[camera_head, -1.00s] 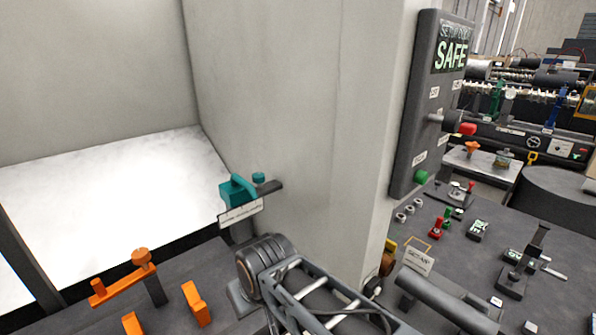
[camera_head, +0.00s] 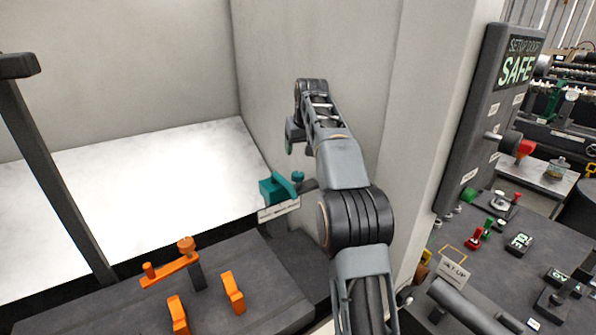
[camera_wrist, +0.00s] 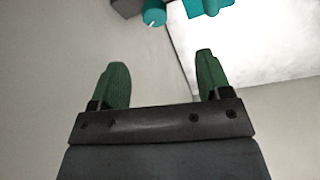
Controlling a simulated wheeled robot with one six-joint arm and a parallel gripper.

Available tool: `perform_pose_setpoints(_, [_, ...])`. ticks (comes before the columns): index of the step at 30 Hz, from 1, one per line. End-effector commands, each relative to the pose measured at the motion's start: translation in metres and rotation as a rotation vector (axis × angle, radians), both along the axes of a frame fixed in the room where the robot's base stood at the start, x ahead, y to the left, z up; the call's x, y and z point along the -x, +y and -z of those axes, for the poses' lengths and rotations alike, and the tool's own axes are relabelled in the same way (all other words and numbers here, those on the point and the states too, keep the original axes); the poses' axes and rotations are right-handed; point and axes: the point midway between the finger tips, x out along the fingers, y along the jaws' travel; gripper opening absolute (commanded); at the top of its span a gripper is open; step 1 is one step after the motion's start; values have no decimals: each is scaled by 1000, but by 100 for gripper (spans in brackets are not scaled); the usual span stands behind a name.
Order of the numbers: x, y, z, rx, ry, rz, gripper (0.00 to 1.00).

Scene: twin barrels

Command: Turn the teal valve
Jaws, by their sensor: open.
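The teal valve (camera_head: 278,188) is at the front edge of the white bay, beside the grey wall, with a small teal knob at its right. A pale label hangs below it. In the wrist view, the teal knob (camera_wrist: 155,17) and the teal valve body (camera_wrist: 208,6) show at the top edge, partly cut off. My gripper (camera_wrist: 161,60) is open and empty, its two green fingers apart. The valve lies beyond the fingertips and is not between them. In the head view, my arm stands right of the valve, and the gripper is mostly hidden behind the arm's end.
An orange lever (camera_head: 170,268) and orange blocks (camera_head: 232,292) sit on the dark ledge at lower left. A dark post (camera_head: 60,180) stands at left. The grey wall (camera_head: 430,110) is close to my arm. A dark SAFE panel (camera_head: 490,115) is at right.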

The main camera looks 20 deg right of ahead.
Motion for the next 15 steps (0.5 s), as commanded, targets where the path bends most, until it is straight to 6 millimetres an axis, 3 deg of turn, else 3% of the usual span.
perform_pose_setpoints(8, [-17,-13,12,0,1,2,71])
perform_pose_setpoints(15, [-32,-14,50,0,3,1,71])
